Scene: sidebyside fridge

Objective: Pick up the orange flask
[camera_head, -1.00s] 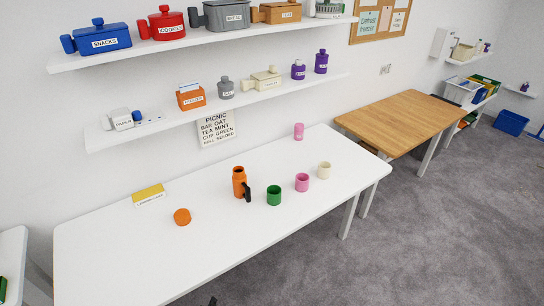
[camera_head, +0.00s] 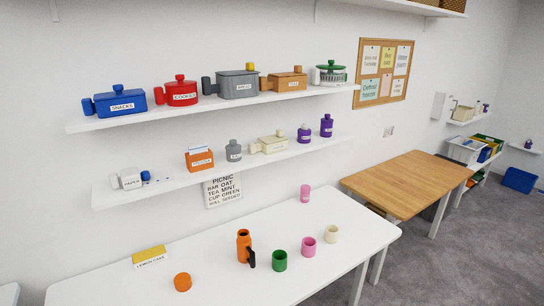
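The orange flask (camera_head: 243,246) stands upright on the white table (camera_head: 225,285), with a black handle on its right side. A round orange piece (camera_head: 182,282), perhaps its lid, lies on the table to the left of it. A green cup (camera_head: 280,261) stands just right of the flask, with a pink cup (camera_head: 309,247) and a cream cup (camera_head: 331,234) further right. Neither of my grippers is in view.
A yellow "lemon cake" box (camera_head: 149,256) and a pink container (camera_head: 305,193) stand towards the back of the table. Two wall shelves with labelled containers hang above, the lower (camera_head: 180,182) nearer the table. A wooden table (camera_head: 405,185) stands to the right.

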